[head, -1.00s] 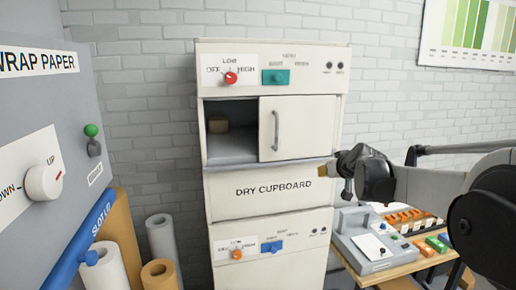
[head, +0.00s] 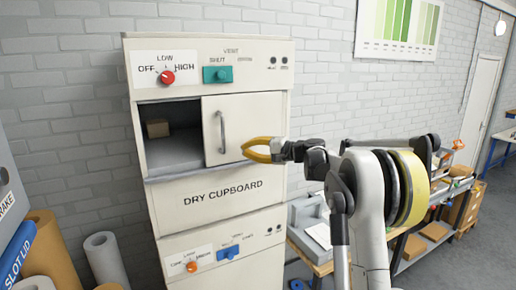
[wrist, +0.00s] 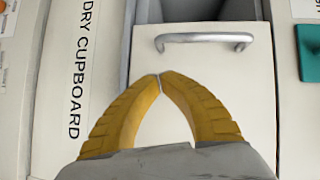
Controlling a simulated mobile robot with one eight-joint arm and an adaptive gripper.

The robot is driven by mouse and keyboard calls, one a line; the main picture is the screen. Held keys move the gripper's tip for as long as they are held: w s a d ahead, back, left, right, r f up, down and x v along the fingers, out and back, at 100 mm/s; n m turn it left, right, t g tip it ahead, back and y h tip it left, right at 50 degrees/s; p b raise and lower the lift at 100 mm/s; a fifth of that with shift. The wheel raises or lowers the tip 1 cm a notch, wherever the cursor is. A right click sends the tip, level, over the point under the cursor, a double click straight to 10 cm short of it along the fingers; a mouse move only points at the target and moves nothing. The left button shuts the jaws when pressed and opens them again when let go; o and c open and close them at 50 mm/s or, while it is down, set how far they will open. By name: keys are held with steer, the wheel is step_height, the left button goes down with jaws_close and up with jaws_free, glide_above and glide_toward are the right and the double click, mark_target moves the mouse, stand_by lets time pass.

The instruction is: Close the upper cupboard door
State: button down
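The upper cupboard door (head: 240,125) is a cream sliding panel over the right half of the opening, so the left half stands open. Its upright grey handle (head: 221,132) is near its left edge; in the wrist view the handle (wrist: 204,38) lies across the top. My gripper (head: 246,149) has yellow fingers in front of the door, to the right of the handle. In the wrist view my gripper (wrist: 158,76) has its fingertips together with nothing between them, apart from the handle in the picture. I cannot tell whether the fingertips touch the door.
A small brown box (head: 157,128) sits inside the open left half. Above are a red knob (head: 167,77) and a teal switch (head: 217,75). Paper rolls (head: 104,259) stand at lower left. A workbench (head: 312,262) stands to the right.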

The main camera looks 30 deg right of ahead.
mark_target(232, 153)
steer(key=a, duration=0.1)
steer(key=w+a, duration=0.1)
steer(key=a+p, duration=0.1)
steer(key=shift+w+a+f, duration=0.25)
steer(key=shift+a+f, duration=0.15)
steer(key=shift+a, duration=0.4)
steer(key=shift+w+f, duration=0.1)
steer(key=shift+a, duration=0.1)
steer(key=a+b, duration=0.5)
steer(key=a, duration=1.7)
steer(key=shift+s+a, duration=0.2)
steer(key=shift+s, duration=0.25)
